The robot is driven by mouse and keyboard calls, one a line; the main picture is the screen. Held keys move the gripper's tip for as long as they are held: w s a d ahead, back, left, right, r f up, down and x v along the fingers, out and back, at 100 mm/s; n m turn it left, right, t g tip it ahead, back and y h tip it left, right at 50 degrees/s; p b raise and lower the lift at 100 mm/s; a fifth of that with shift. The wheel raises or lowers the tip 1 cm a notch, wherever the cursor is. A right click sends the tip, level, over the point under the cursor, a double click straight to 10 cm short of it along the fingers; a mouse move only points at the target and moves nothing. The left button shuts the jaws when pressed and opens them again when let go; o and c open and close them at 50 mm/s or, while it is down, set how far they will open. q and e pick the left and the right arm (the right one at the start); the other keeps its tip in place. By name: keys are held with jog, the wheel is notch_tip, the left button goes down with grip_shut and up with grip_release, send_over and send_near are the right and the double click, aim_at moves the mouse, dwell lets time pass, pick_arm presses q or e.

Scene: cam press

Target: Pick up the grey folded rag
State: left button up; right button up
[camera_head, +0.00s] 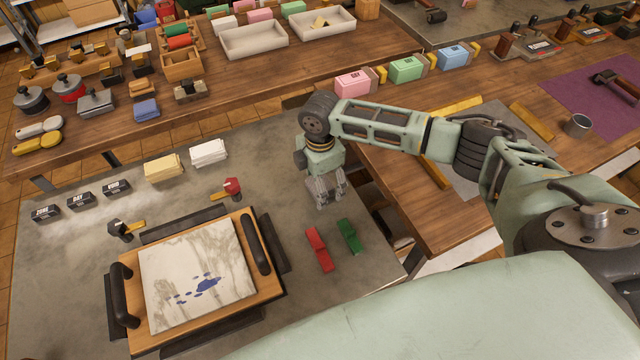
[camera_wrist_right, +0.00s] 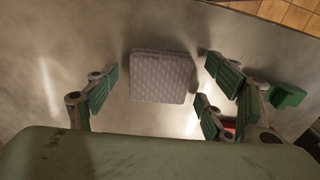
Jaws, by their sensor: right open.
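The grey folded rag (camera_wrist_right: 163,77) lies flat on the grey worktop in the right wrist view, a light patterned square. My right gripper (camera_head: 326,192) points down over the worktop in the head view. In the wrist view its green-padded fingers are spread wide, one to the left of the rag and two to the right. The rag appears between them, with bare worktop showing on both sides, so nothing is gripped. In the head view I cannot make out the rag; the gripper and arm seem to cover it. My left gripper is not in view.
A red clip (camera_head: 319,248) and a green clip (camera_head: 349,236) lie just in front of the right gripper. A yellow cloth (camera_head: 165,167) and a white cloth (camera_head: 208,152) lie to its left. A wooden tray (camera_head: 268,290) holds a stained marble slab (camera_head: 190,262). A wooden bench (camera_head: 440,210) stands right.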

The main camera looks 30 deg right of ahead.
jog(key=shift+s, duration=0.1)
jog(key=shift+c, duration=0.5)
jog(key=c, duration=1.1)
jog(key=shift+o, duration=0.2)
jog(key=shift+r, duration=0.6)
notch_tip(320, 180, up, 3)
jog(key=shift+f+b, duration=0.1)
jog(key=shift+b, duration=0.5)
jog(key=s+d+r+b, duration=0.1)
jog(key=s+d+r, duration=0.4)
jog(key=s, duration=0.5)
notch_tip(320, 180, up, 2)
jog(key=shift+s+d, duration=0.15)
jog(key=shift+d, duration=0.05)
